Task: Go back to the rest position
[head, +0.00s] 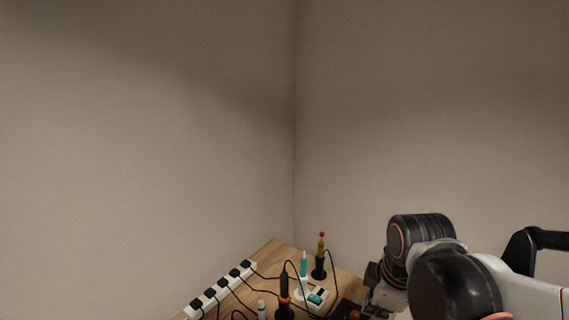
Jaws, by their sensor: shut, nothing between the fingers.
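My arm shows at the lower right in the head view, with its dark round joints and white links over the right side of the wooden workbench (271,251). My gripper's fingers cannot be made out; the arm and the lower picture edge hide that area. Nothing held by the arm is visible.
A white power strip (222,290) with several black plugs runs along the bench's left edge. Cables, a soldering iron-like tool (284,289), a teal-handled tool (303,264) and a red-tipped yellow tool (321,246) crowd the bench. Bare walls meet behind; the space above is clear.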

